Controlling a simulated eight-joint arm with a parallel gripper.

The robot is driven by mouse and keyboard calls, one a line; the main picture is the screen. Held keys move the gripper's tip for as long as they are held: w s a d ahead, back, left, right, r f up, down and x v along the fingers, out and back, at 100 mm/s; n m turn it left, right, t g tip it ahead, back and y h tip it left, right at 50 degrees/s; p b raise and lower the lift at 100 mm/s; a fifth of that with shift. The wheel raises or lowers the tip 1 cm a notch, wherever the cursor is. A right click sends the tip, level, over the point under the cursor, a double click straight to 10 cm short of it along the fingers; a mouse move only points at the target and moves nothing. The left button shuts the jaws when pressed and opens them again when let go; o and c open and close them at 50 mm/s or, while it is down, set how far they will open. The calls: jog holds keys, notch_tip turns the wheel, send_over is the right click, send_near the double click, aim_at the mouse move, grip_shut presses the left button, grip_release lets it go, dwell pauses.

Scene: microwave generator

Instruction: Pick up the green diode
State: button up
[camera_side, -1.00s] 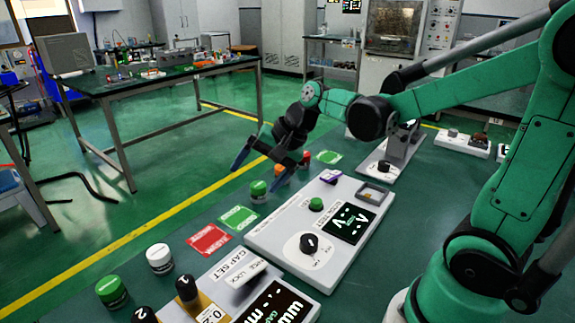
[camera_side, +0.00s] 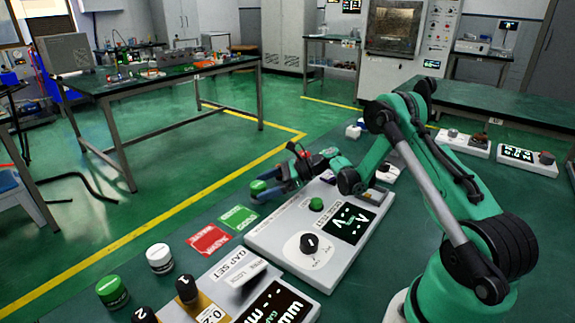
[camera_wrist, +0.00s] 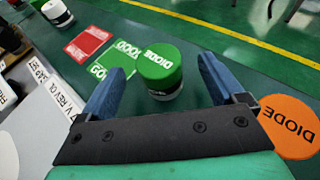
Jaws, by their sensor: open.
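The green diode (camera_wrist: 160,70) is a short cylinder with a green cap marked DIODE and a white lower part. It stands upright on the bench. In the side view the green diode (camera_side: 259,188) is just left of my gripper (camera_side: 270,189). In the wrist view my gripper (camera_wrist: 158,85) has its two blue fingers spread, one on each side of the diode, with visible gaps to it. The diode is at or just beyond the fingertips. My gripper is open and empty.
An orange diode (camera_wrist: 291,126) stands close by the right finger. A green GOOD card (camera_side: 238,217) and red card (camera_side: 208,239) lie nearby. The white control panel (camera_side: 270,232) borders the arm. Another green-capped cylinder (camera_side: 112,291) and a white-capped one (camera_side: 159,258) stand at front left.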

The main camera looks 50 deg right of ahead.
aim_at(252, 200)
jog(key=x, duration=0.4)
jog(key=shift+c, duration=0.3)
grip_shut()
